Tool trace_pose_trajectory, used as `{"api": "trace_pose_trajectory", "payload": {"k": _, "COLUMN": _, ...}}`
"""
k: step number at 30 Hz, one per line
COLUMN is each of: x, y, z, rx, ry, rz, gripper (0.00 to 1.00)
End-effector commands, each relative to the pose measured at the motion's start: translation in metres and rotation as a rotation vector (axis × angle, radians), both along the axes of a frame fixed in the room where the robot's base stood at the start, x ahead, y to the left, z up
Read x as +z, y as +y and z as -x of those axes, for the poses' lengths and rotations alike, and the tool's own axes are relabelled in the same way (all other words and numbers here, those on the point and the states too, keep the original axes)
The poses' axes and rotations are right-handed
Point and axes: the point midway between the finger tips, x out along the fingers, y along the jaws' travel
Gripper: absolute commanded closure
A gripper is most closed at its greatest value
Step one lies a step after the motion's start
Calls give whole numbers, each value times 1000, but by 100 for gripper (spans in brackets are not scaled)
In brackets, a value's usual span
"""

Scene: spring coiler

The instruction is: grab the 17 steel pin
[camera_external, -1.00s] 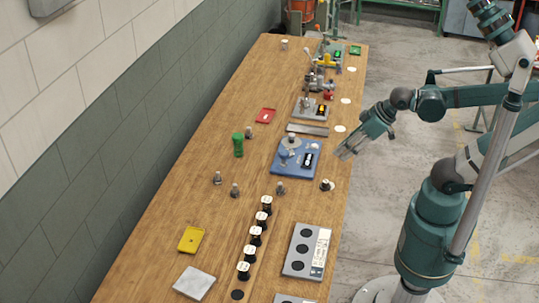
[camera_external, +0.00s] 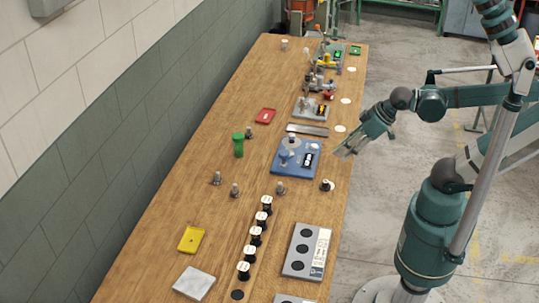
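Several small grey metal pins stand upright on the wooden table: one at the left (camera_external: 217,178), one beside it (camera_external: 235,190), one in the middle (camera_external: 281,188), and one farther back (camera_external: 249,132) by the green object. A darker piece with a pale part (camera_external: 327,185) stands near the right edge. No number is readable, so I cannot tell which is the 17 steel pin. My gripper (camera_external: 344,153) hangs by the table's right edge, right of the blue device and apart from the pins. Its fingers look spread, with nothing visible between them.
A blue device (camera_external: 283,168) stands mid-table with a green object (camera_external: 238,146) to its left. A row of black spools with white tops (camera_external: 255,236) runs towards the front, beside a grey plate with dark holes (camera_external: 298,268). Red (camera_external: 265,116) and yellow (camera_external: 190,240) trays lie on the left.

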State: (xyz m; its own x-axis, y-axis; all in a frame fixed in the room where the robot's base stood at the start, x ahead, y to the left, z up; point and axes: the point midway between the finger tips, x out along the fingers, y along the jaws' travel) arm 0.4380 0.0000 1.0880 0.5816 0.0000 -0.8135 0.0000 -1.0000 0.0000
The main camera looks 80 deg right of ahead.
Motion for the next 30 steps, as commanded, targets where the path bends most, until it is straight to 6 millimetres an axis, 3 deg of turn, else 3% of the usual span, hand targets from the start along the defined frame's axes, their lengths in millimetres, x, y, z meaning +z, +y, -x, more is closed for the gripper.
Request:
{"api": "trace_pose_trajectory", "payload": {"k": 20, "x": 3, "y": 0, "z": -3, "rx": 10, "ry": 4, "rz": 7, "gripper": 73}}
{"api": "trace_pose_trajectory", "payload": {"k": 30, "x": 24, "y": 2, "z": -33, "rx": 108, "ry": 38, "rz": 70, "gripper": 73}}
